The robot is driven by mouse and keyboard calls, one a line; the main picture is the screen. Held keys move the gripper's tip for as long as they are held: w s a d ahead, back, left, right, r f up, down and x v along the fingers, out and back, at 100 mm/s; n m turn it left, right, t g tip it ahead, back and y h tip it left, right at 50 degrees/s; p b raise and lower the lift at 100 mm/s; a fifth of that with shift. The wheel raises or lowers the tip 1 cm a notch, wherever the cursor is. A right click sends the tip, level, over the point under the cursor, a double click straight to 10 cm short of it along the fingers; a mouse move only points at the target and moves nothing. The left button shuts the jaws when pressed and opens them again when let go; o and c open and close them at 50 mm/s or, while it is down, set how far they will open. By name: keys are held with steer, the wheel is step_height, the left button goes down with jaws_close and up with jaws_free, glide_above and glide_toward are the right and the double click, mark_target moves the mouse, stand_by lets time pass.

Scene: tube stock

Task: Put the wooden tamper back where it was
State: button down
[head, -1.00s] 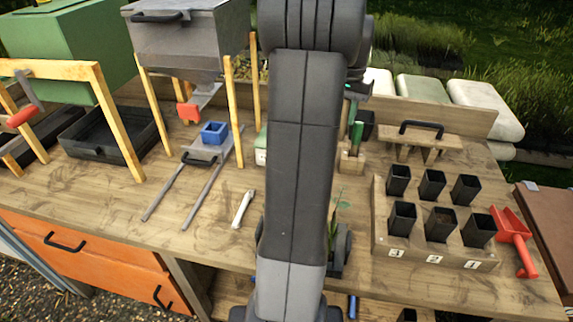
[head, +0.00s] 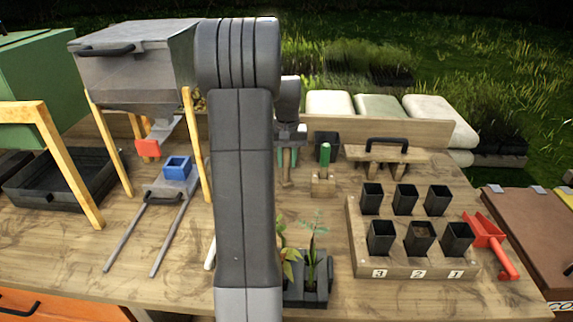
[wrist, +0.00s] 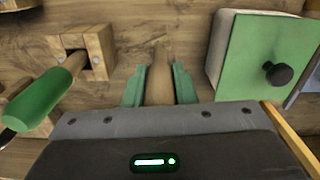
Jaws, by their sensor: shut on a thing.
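My gripper (wrist: 158,88) is shut on the wooden tamper (wrist: 160,82), a pale wooden rod between the green fingertips in the wrist view. In the head view the tamper (head: 287,172) hangs or stands upright below my gripper (head: 288,157), left of a wooden block. Whether its lower end touches the bench, I cannot tell. The wooden block (wrist: 97,48) has a square socket with a green-handled tool (wrist: 45,97) in it, left of my gripper in the wrist view. The block also shows in the head view (head: 323,187).
A box with a green front and black knob (wrist: 268,72) is close right in the wrist view.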

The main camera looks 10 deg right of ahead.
steer(key=shift+f, duration=0.9)
steer(key=shift+f, duration=0.1)
steer(key=c, duration=1.2)
jaws_free()
step_height(320, 180, up, 12)
steer(key=shift+r, duration=0.1)
